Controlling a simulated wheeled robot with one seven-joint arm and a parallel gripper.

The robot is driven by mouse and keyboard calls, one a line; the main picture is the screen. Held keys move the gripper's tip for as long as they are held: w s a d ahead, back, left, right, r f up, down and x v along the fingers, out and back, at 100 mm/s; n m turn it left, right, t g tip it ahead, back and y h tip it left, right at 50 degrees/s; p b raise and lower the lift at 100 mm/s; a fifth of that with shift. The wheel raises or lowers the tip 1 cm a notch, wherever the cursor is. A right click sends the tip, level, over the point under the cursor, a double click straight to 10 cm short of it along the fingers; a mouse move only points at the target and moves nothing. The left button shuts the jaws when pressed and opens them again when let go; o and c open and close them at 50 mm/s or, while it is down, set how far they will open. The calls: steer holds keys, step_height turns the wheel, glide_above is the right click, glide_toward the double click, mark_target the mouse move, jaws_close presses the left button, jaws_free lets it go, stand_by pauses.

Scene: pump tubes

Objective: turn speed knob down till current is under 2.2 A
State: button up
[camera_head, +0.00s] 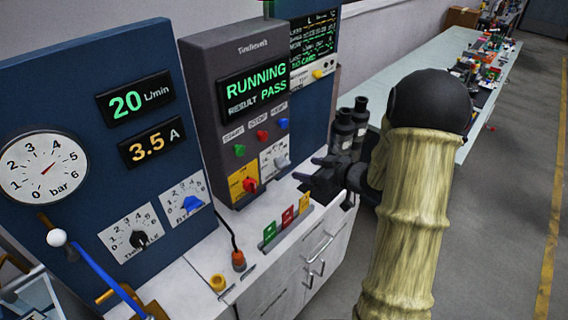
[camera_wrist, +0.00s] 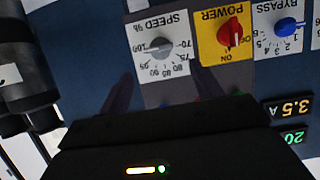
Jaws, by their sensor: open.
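The speed knob (camera_head: 281,161) is grey, on a white dial plate at the lower right of the dark tester unit. In the wrist view the grey speed knob (camera_wrist: 159,48) shows upside down on its "SPEED %" plate; its exact setting is hard to read. The current display (camera_head: 151,146) reads 3.5 A, and it also shows in the wrist view (camera_wrist: 291,108). My gripper (camera_head: 303,169) is open and empty, in front of and just right of the speed knob, apart from it. In the wrist view its dark fingers (camera_wrist: 160,82) spread below the knob.
The red power knob (camera_head: 249,185) on a yellow plate is beside the speed plate. The blue bypass knob (camera_head: 191,204) is further left. Green, red and yellow tags (camera_head: 287,217) stand on the bench below. The screen (camera_head: 256,86) reads RUNNING, RESULT PASS. Flow reads 20 L/min.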

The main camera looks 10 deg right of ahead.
mark_target(286, 165)
steer(key=p+x, duration=0.1)
steer(key=x, duration=0.9)
steer(key=shift+w+a, duration=0.25)
steer(key=shift+w, duration=0.05)
steer(key=c, duration=1)
steer(key=shift+f, duration=0.1)
